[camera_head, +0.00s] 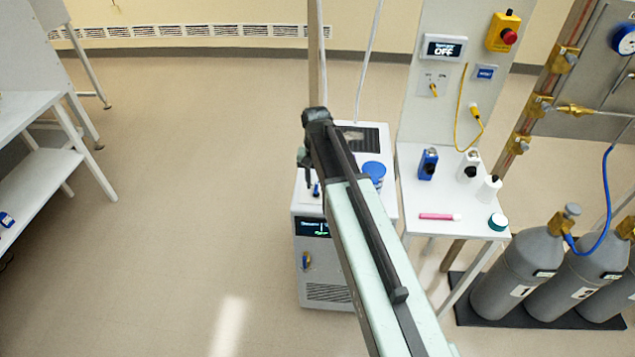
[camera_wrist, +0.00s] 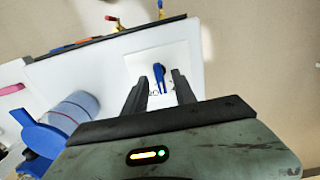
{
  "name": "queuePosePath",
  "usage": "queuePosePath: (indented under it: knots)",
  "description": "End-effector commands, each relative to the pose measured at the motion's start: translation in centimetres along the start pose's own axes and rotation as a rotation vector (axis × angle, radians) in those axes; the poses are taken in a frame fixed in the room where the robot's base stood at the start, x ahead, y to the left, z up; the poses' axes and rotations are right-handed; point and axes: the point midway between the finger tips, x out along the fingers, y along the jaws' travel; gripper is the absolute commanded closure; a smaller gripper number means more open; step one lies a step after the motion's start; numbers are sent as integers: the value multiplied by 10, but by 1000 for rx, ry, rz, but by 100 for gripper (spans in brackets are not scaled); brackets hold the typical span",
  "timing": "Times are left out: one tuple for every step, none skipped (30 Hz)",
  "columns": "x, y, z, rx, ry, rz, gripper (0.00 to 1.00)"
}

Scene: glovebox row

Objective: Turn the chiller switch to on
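The chiller (camera_head: 325,285) is a white cabinet with a dark display (camera_head: 313,227) on its front; the display text is too small to read surely. A blue lever, which looks like the chiller switch (camera_head: 316,189), stands on its top near the front left. In the wrist view the blue switch (camera_wrist: 159,74) sits on a white square plate (camera_wrist: 178,56). My gripper (camera_head: 309,178) points down over it. In the wrist view my gripper (camera_wrist: 161,86) is open, with the switch showing between its fingertips. I cannot tell whether the fingers touch it.
A blue-capped container (camera_head: 374,170) stands on the chiller's top, close beside my gripper. A small white table (camera_head: 430,195) with bottles is to the right, then grey gas cylinders (camera_head: 515,270). A valve (camera_head: 306,260) sticks out of the chiller's front.

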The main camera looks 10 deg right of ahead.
Motion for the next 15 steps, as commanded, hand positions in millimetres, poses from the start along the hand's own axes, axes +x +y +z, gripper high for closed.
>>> queuePosePath:
  knots:
    - [-6,0,0,0,0,0,67]
    - [-9,0,0,0,0,0,67]
    - [-14,0,0,0,0,0,67]
    - [-18,0,0,0,0,0,67]
    - [-23,0,0,0,0,0,67]
    - [-31,0,0,0,0,0,67]
    - [-36,0,0,0,0,0,67]
    - [-42,0,0,0,0,0,67]
    - [-50,0,1,0,0,0,67]
    - [-56,0,1,0,0,0,67]
    - [-62,0,1,0,0,0,67]
    - [-68,0,1,0,0,0,67]
    - [-72,0,1,0,0,0,67]
    - [-76,0,1,0,0,0,67]
    - [-78,0,1,0,0,0,67]
